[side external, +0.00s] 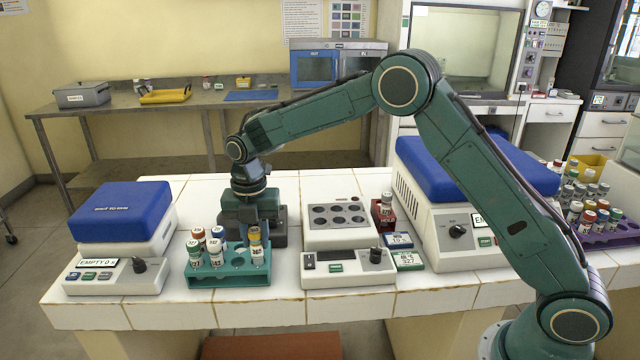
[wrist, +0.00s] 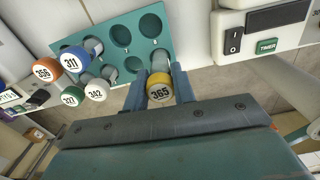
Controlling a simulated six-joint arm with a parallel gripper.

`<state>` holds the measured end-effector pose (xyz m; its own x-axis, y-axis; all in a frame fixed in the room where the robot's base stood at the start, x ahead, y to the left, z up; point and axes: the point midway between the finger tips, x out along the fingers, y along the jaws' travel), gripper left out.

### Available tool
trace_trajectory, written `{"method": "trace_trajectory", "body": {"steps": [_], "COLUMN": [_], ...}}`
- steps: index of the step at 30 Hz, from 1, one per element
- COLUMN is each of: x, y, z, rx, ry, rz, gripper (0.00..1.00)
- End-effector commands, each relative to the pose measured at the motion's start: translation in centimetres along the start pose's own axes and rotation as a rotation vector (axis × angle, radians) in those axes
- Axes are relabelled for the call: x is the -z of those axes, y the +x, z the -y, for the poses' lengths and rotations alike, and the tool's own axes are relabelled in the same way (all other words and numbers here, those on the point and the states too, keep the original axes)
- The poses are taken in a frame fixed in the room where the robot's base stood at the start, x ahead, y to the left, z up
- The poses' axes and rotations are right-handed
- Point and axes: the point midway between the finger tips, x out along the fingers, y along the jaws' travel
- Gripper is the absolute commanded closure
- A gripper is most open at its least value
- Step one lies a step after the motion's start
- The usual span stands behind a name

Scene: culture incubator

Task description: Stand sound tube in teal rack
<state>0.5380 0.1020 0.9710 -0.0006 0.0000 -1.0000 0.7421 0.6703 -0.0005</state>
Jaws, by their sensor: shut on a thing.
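The teal rack (side external: 205,276) stands near the bench's front edge and also shows in the wrist view (wrist: 152,27). My gripper (wrist: 160,88) is shut on a tube with a yellow cap marked 365 (wrist: 160,79). In the side view this tube (side external: 257,254) is upright over the right end of the rack. Its lower end appears to be in a front-row hole, but I cannot tell whether it is fully seated. Several other tubes, among them 311 (wrist: 71,62), 342 (wrist: 96,90) and 356 (wrist: 44,71), stand in the rack's left part.
A block with round wells (side external: 338,218) and a control panel stands right of the rack. A blue-lidded device (side external: 122,212) is at the left. A red holder (side external: 384,214) with a tube, a large blue-topped machine (side external: 440,215) and a purple rack (side external: 612,232) are at the right.

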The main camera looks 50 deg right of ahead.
Motion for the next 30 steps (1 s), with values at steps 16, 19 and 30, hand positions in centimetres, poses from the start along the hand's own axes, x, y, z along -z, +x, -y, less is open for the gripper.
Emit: {"method": "trace_trajectory", "body": {"steps": [16,19,30], "x": [0.0,0.0,0.0], "y": [1.8,2.0,2.4], "z": [0.0,0.0,0.0], "rx": [-0.001,-0.001,-0.001], "ry": [0.0,0.0,0.0], "rz": [0.0,0.0,0.001], "gripper": [0.96,0.96,0.96]}}
